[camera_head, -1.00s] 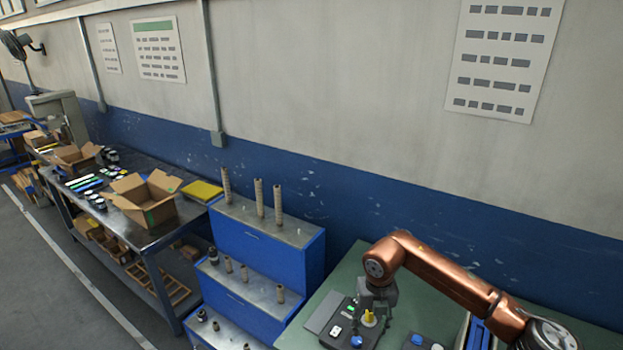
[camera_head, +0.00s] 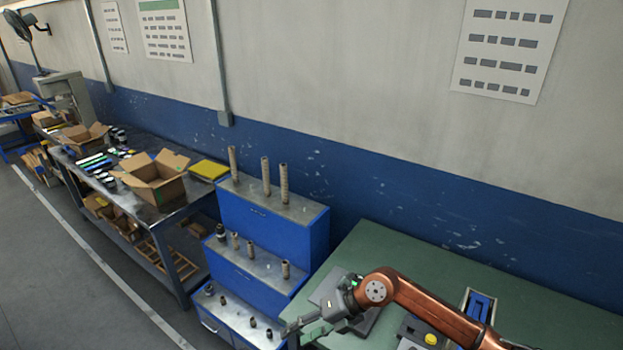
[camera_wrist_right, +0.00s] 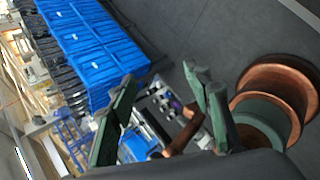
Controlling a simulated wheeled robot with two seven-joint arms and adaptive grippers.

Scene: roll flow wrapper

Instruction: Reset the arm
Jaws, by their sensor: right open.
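My right arm comes in from the right in the head view, over a green table (camera_head: 372,246). My right gripper (camera_head: 298,332) points left at the table's front left edge. It is open, and nothing shows held in it. In the right wrist view its two greenish fingers (camera_wrist_right: 160,110) stand apart, with the floor and more distant things behind the gap. My left gripper is out of the head view.
A dark grey device (camera_head: 328,288) lies partly behind my right gripper. A panel with a yellow button (camera_head: 431,339) and a blue holder (camera_head: 481,305) stand right. A stepped blue cabinet (camera_head: 270,238) with upright rolls adjoins the table.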

